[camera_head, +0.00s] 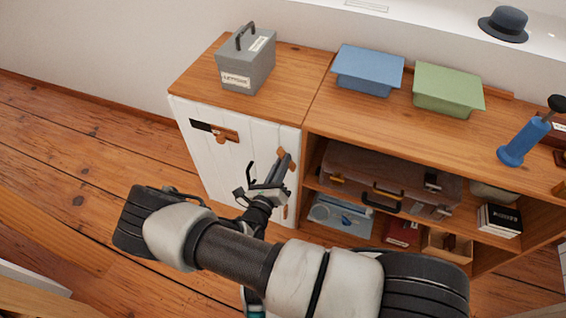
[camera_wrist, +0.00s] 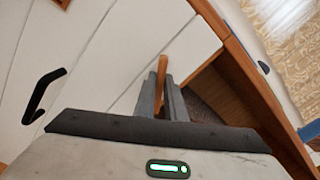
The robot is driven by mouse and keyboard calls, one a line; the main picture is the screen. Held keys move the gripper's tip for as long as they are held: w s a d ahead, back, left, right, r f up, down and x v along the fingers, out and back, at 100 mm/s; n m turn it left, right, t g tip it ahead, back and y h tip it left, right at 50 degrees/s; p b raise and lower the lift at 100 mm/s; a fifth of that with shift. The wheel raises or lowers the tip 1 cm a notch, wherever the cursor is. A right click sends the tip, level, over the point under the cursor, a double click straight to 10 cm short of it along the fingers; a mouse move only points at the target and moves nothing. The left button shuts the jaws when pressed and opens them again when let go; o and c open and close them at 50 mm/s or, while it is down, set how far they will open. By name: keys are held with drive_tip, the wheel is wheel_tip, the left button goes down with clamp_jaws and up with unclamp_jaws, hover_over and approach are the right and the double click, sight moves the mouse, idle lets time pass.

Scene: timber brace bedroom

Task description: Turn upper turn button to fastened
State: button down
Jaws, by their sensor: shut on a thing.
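The upper turn button (camera_head: 281,152), a small brown wooden piece, sits at the right edge of the white cabinet door (camera_head: 205,156), near its top. My gripper (camera_head: 285,163) reaches this spot and its grey fingers partly cover the button. In the wrist view, the fingers of my gripper (camera_wrist: 163,92) are shut on the wooden turn button (camera_wrist: 162,68), whose end shows between and above them. A lower wooden turn button (camera_head: 285,211) shows further down the same door edge. The button's exact angle is hard to tell.
A black door handle (camera_wrist: 42,96) stands out from the door, left of my fingers in the wrist view. Open shelves (camera_head: 365,214) with a case and boxes adjoin the door on the right. A grey box (camera_head: 246,62) stands on the cabinet top. Floor at the left is clear.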

drive_tip(key=n, duration=0.7)
drive_tip(key=f+n+b, duration=0.1)
drive_tip(key=n, duration=0.2)
drive_tip(key=shift+a, duration=0.25)
drive_tip(key=shift+n, duration=0.5)
drive_tip(key=c, duration=1.8)
unclamp_jaws()
drive_tip(key=shift+r, duration=0.1)
drive_tip(key=p+v, duration=0.2)
drive_tip(key=v, duration=1.5)
drive_tip(key=shift+s, duration=0.15)
drive_tip(key=shift+r, duration=0.1)
